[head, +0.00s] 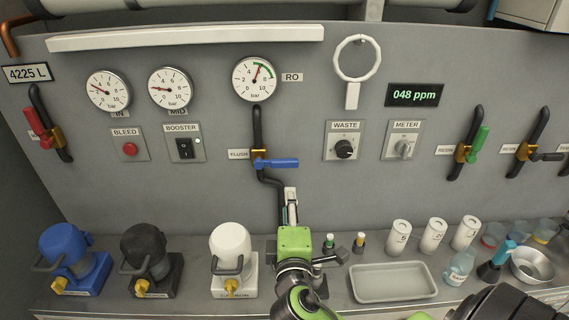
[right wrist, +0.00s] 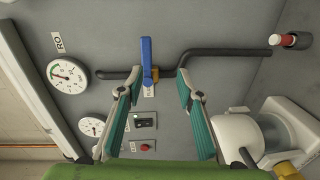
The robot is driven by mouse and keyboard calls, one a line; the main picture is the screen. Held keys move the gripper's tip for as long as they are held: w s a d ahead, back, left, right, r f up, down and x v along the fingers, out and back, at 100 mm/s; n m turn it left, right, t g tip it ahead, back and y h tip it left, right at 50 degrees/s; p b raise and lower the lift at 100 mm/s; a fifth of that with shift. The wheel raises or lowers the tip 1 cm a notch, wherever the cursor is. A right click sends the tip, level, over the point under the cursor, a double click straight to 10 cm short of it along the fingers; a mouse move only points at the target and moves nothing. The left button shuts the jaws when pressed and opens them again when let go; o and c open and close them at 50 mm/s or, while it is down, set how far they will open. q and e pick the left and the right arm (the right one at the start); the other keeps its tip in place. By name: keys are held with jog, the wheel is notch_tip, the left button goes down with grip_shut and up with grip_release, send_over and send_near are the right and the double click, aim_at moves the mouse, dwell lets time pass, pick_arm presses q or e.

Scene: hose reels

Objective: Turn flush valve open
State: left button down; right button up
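The flush valve's blue lever (head: 278,163) sticks out to the right from its brass body (head: 259,159), across the vertical black pipe. The FLUSH label (head: 238,154) is left of it. In the right wrist view the blue lever (right wrist: 146,60) shows ahead, beyond and between the fingertips. My right gripper (head: 290,199) reaches up from the bottom in the head view, just below the lever and apart from it. In the right wrist view the right gripper (right wrist: 153,82) has its two teal-padded fingers spread wide with nothing between them. My left gripper is not in view.
The RO gauge (head: 255,79) is above the valve. The BOOSTER switch (head: 185,148) and WASTE knob (head: 343,149) flank it. A white-topped pump (head: 231,247), grey tray (head: 393,283) and white canisters (head: 398,237) stand on the bench below. The panel around the lever is clear.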

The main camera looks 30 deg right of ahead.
aim_at(284, 165)
jog(key=shift+n+t, duration=0.3)
jog(key=shift+n, duration=0.2)
jog(key=p+x, duration=0.1)
jog(key=x, duration=0.3)
jog(key=r+p+x, duration=0.1)
jog(key=x, duration=0.3)
jog(key=r+p+x, duration=0.1)
jog(key=p+x, duration=0.1)
jog(key=x, duration=0.3)
jog(key=shift+w+a+r, duration=0.15)
jog(key=shift+a+r, duration=0.05)
jog(key=shift+a, duration=0.05)
jog(key=shift+w+d+f, duration=0.15)
jog(key=shift+w+d, duration=0.2)
jog(key=shift+w, duration=0.2)
grip_shut()
